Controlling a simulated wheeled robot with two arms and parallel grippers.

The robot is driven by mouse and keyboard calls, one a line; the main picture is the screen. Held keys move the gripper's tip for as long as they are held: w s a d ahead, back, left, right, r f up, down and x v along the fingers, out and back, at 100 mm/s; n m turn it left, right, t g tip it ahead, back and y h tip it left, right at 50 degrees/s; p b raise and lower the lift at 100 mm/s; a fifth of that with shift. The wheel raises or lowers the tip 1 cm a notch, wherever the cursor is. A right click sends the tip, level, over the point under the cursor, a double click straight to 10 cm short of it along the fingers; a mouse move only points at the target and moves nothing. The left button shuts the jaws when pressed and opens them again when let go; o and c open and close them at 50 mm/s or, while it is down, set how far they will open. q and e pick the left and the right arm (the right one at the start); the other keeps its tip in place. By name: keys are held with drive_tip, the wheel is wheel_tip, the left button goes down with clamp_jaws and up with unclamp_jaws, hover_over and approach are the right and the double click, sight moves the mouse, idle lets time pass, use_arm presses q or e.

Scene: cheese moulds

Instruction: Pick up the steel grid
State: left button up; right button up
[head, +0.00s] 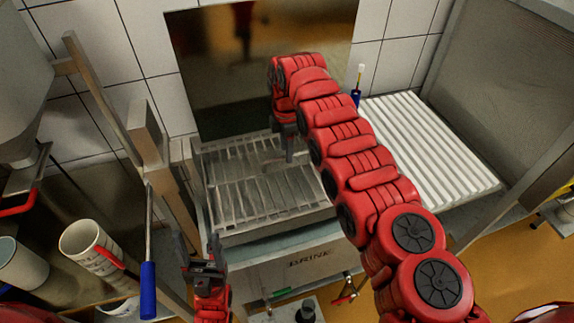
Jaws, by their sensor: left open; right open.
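The steel grid (240,195) is a grey rack of thin parallel bars. It lies in the top of the tank marked BRINE (290,265), in the middle of the head view. My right gripper (287,150) points down at the grid's far part, with its fingers open. I cannot tell whether the fingertips touch the bars. My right arm hides the grid's right side. My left gripper (200,250) is open and empty, pointing up in front of the tank's near left corner, apart from the grid.
A white ridged board (432,145) lies right of the tank. A dark panel (215,85) stands behind it. On the left are a wooden post (150,150), a blue-handled tool (148,285) and a white perforated mould (88,243). A small blue bottle-like item (356,95) stands behind my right arm.

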wheel_tip(320, 180, down, 4)
drive_tip(key=shift+d+r+p, duration=0.1)
drive_tip(key=shift+r+p, duration=0.15)
drive_tip(key=shift+p, duration=0.2)
clamp_jaws()
idle(1.0)
